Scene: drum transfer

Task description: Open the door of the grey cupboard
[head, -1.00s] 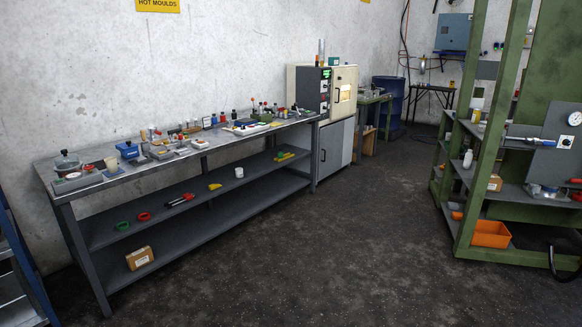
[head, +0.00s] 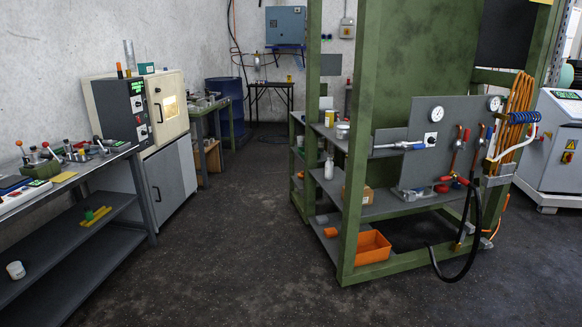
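The grey cupboard (head: 172,184) stands at the left, under a cream oven-like machine (head: 140,110) with a dark control panel and a lit window. Its grey door with a dark vertical handle (head: 157,194) faces the room and appears shut. The steel workbench stands directly beside it on the near side. Neither of my grippers shows in the head view, and the cupboard is some distance away across the floor.
The long workbench (head: 128,152) with tools on top fills the left edge. A green frame rack (head: 354,200) with gauges, a black hose and an orange bin (head: 372,247) stands right of centre. Dark floor (head: 235,235) between them is clear. A blue drum (head: 226,105) stands at the back.

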